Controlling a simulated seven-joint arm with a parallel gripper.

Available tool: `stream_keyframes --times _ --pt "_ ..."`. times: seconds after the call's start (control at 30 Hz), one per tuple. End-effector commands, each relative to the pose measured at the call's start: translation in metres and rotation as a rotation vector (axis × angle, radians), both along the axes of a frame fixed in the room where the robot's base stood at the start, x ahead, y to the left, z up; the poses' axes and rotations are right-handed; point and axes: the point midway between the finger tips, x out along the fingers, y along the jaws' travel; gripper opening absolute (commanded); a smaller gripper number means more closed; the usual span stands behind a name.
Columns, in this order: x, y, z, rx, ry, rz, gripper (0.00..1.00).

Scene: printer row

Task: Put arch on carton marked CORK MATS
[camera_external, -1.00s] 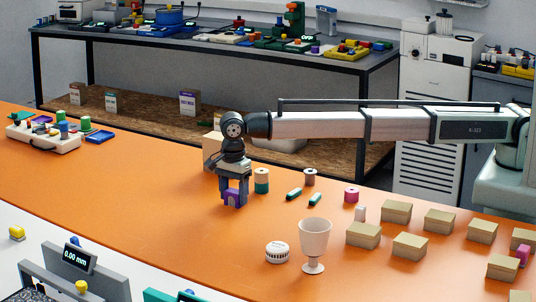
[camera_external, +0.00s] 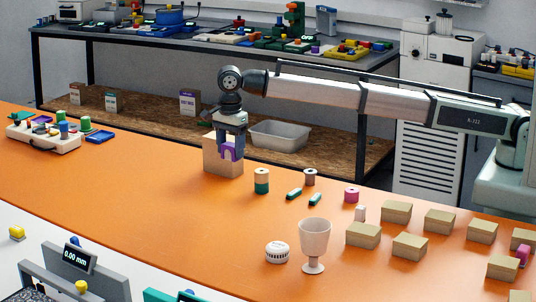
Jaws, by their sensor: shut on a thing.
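The purple arch (camera_external: 231,151) is between the fingers of my gripper (camera_external: 231,149), which is shut on it. A tan carton (camera_external: 222,168) stands upright on the orange table, directly behind or below the arch in the picture. The arch and fingers overlap the carton's upper part and hide some of it. I cannot tell whether the arch touches the carton or is in front of it. No lettering can be read on this carton, so I cannot confirm the CORK MATS mark.
Right of the carton are a two-coloured spool (camera_external: 262,181), green pieces (camera_external: 294,193) and a pink spool (camera_external: 351,195). A white goblet (camera_external: 314,240) stands nearer the front, and several low tan boxes (camera_external: 363,235) lie at right. The orange table (camera_external: 150,210) is clear at left front.

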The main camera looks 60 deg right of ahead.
Motion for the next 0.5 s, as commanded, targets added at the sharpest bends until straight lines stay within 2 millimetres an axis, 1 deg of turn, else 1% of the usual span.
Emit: stream_keyframes --times 0.03,0.23,0.4,0.5 --pt "0.016 -0.016 0.009 0.001 -0.002 -0.024 0.29" --pt "0.071 -0.074 0.046 0.001 -0.002 -0.106 0.29" --pt "0.103 -0.110 0.076 0.001 -0.001 -0.148 0.29" --pt "0.117 -0.124 0.093 0.002 -0.002 -0.145 0.29"
